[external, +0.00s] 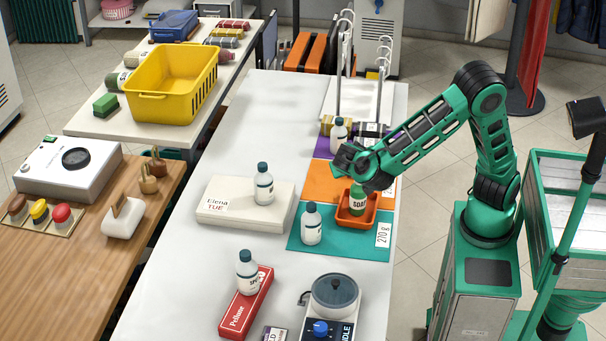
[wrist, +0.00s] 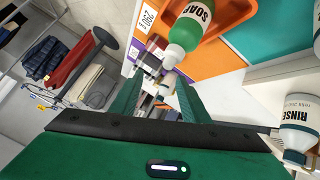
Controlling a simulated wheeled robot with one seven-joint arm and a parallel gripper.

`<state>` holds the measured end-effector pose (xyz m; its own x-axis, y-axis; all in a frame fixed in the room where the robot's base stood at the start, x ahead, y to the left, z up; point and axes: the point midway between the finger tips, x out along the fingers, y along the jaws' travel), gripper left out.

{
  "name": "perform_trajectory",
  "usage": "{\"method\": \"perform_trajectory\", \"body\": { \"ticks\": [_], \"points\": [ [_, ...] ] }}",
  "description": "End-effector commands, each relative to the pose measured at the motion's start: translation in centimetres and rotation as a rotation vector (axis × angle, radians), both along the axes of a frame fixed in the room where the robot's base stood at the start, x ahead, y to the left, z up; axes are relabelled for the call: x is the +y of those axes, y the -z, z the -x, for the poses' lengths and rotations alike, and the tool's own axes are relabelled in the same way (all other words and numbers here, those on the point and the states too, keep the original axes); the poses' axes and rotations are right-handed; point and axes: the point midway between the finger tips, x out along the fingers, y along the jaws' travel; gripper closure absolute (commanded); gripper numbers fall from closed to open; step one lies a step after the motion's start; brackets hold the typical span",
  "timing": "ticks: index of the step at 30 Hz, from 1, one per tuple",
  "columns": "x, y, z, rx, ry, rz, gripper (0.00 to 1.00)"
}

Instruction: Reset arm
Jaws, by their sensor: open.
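My gripper (external: 350,162) is at the end of my arm, which reaches left over the white table. Its two fingers (wrist: 157,95) are apart with nothing between them in the wrist view. A green bottle labelled SOAP (external: 357,202) stands in a small orange tray (external: 343,216), just below my gripper in the external view. In the wrist view the soap bottle (wrist: 191,33) is beyond the fingertips, apart from them. My arm (external: 430,135) is bent at the elbow, above my green base.
White bottles stand nearby: one on the teal mat (external: 350,248), one on a white box (external: 218,213), one on a red box (external: 240,312), one behind my gripper (external: 338,132). A scale (external: 334,295) is at the front. A metal rack (external: 382,70) stands behind. The table's left strip is clear.

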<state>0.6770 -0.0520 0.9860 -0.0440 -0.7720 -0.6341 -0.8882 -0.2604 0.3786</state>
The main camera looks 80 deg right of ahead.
Motion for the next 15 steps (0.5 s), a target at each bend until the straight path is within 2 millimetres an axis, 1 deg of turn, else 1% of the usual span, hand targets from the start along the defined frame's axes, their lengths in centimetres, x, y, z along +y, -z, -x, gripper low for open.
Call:
{"method": "perform_trajectory", "body": {
  "ticks": [1,5,9,12,15],
  "points": [
    [-1.7,-0.2,0.3,0.032,0.004,-0.053,0.58],
    [-5.2,-0.1,1.7,0.119,-0.015,-0.177,0.58],
    [-8.7,0.3,4.4,0.196,-0.041,-0.317,0.58],
    [-10.7,0.6,6.8,0.235,-0.067,-0.413,0.58],
    [-12.2,0.8,9.2,0.261,-0.103,-0.506,0.58]
  ]
}}
